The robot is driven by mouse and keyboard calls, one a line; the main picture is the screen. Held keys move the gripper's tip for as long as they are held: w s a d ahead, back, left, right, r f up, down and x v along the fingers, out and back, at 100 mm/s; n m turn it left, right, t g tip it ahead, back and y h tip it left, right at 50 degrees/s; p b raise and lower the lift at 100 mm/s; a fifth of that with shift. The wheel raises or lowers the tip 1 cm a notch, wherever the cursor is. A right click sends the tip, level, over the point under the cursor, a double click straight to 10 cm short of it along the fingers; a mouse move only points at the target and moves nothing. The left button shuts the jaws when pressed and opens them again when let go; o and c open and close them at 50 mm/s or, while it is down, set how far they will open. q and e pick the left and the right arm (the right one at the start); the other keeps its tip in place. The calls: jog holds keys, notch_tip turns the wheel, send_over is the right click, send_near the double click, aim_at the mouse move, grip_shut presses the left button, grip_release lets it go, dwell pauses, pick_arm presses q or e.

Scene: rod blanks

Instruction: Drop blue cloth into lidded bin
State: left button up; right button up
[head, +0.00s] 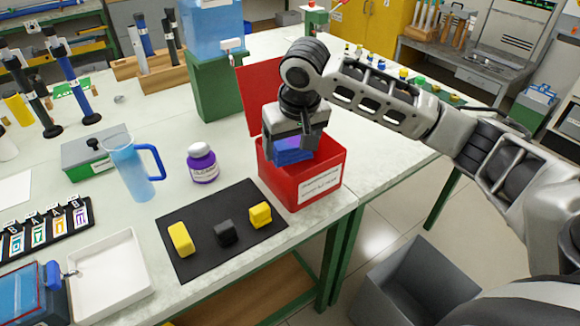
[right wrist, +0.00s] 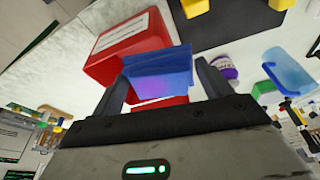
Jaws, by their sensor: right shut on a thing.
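The blue cloth (head: 292,153) hangs at the mouth of the red lidded bin (head: 305,192), whose red lid (head: 262,97) stands open at the back. My right gripper (head: 300,140) is above the bin and shut on the cloth. In the right wrist view the folded blue cloth (right wrist: 158,75) sits between the fingers of my right gripper (right wrist: 165,85), in front of the red bin (right wrist: 128,50). My left gripper is not in view.
A black mat (head: 212,247) with two yellow blocks and a dark block lies left of the bin. A purple bottle (head: 202,165) and a blue pitcher (head: 130,168) stand behind the mat. A green stand (head: 218,88) with a blue container is behind the lid. A grey bin (head: 405,285) stands on the floor.

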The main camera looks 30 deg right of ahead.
jog(key=w+d+m, duration=0.1)
jog(key=w+d, duration=0.5)
jog(key=d, duration=0.2)
jog(key=shift+f, duration=2.8)
jog(key=o, duration=0.9)
jog(key=shift+o, duration=0.2)
jog(key=v, duration=1.6)
jog(key=shift+b, duration=0.45)
